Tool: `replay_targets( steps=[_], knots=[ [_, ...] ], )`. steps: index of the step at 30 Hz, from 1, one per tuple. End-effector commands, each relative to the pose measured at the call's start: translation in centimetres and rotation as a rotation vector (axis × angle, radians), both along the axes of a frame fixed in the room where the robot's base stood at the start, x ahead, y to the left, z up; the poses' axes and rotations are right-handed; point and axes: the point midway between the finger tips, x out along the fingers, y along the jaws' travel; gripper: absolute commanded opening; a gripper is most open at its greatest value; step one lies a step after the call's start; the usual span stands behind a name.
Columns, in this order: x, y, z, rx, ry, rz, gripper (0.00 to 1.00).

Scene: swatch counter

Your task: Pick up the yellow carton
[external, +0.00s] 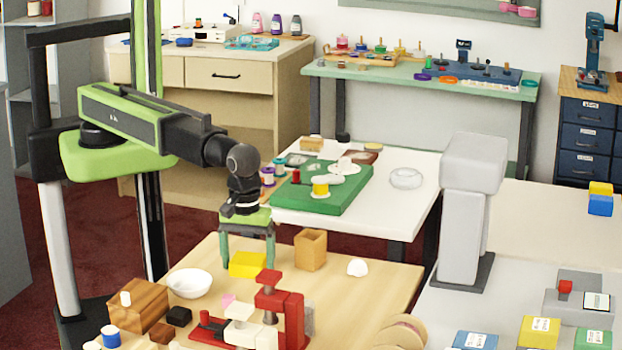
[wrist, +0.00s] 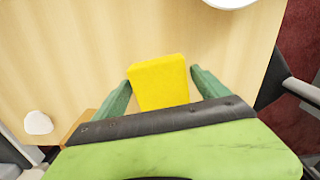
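The yellow carton (external: 247,264) is a small box on the light wooden table. In the wrist view the yellow carton (wrist: 160,82) lies between the two green fingers, with bare gaps on both sides. My gripper (external: 248,260) points down over the carton, its fingers spread wide to either side. It also shows in the wrist view (wrist: 158,84), open and holding nothing. The carton's near end is hidden by the gripper body in the wrist view.
A white bowl (external: 190,283) stands left of the carton. An open wooden box (external: 310,250) stands close on its right. A red press (external: 285,310) is in front. A white rounded object (external: 357,267) lies farther right, with bare table around it.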

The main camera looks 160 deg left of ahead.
Motion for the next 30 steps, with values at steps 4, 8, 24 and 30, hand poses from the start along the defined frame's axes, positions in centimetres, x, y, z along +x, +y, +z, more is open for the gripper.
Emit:
replay_targets(
  steps=[4, 8, 24, 30],
  knots=[
    [0.0, 0.0, 0.0, 0.000, 0.000, 0.000, 0.64],
    [0.0, 0.0, 0.0, 0.000, 0.000, 0.000, 0.47],
    [0.0, 0.0, 1.2, 0.000, 0.000, 0.000, 0.27],
    [0.0, 0.0, 4.2, 0.000, 0.000, 0.001, 0.27]
  ],
)
